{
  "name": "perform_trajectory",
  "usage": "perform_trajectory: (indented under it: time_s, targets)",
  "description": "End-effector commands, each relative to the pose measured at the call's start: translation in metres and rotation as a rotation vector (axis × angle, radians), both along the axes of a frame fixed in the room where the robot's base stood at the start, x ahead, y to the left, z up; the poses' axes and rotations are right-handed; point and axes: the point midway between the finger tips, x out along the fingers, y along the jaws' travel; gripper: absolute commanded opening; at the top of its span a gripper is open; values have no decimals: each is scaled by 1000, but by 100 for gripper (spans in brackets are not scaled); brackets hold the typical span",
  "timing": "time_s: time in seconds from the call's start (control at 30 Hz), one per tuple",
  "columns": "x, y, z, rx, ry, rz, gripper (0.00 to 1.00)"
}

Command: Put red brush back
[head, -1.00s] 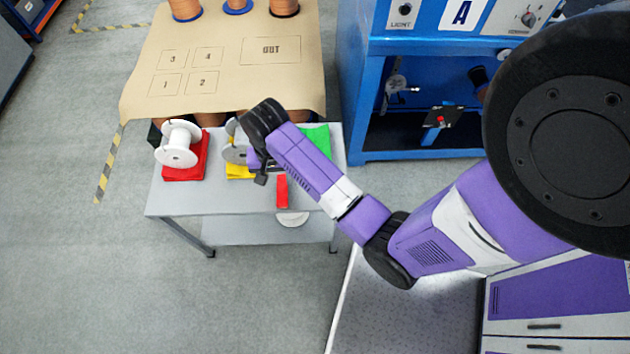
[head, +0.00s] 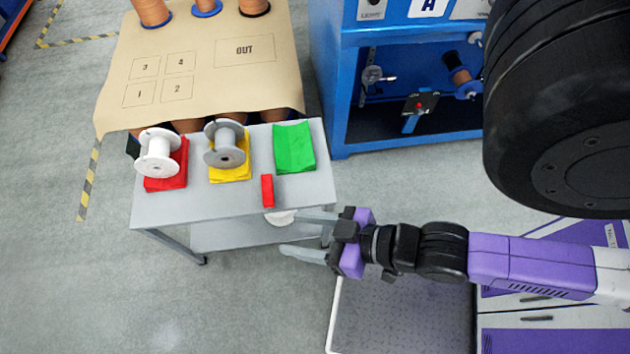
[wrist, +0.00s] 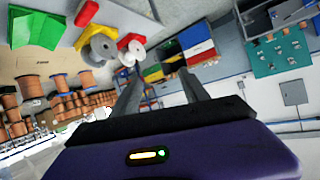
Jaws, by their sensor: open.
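The red brush (head: 267,190), a small red block shape in the head view, sits near the front edge of the grey table (head: 225,205), between the yellow and green pads. It also seems to show at the top left of the wrist view (wrist: 87,13). My gripper (head: 292,233) is open and empty, its fingers pointing left just off the table's front right corner, nearer the camera than the brush and apart from it. In the wrist view both fingers of my gripper (wrist: 160,82) are spread with nothing between them.
A white spool (head: 158,153) is on a red pad (head: 178,178), a grey spool (head: 224,147) on a yellow pad (head: 230,174). The green pad (head: 294,148) is bare. Behind is a tan sheet (head: 210,60) with numbered squares; a blue machine (head: 330,90) stands right.

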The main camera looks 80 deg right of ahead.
Motion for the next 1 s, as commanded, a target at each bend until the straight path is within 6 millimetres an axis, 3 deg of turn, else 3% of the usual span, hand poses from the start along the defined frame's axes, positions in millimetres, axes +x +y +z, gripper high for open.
perform_trajectory:
  time_s: [0.1, 0.2, 0.3, 0.93, 1.0]
  targets:
    - [-17, 0, 42, -77, -84, 70, 53]
    - [-23, 0, 65, -117, -134, 103, 53]
    - [-25, 0, 76, -135, -159, 117, 53]
    - [-25, 0, 77, -136, -164, 118, 53]
    - [-25, 0, 77, -136, -164, 118, 41]
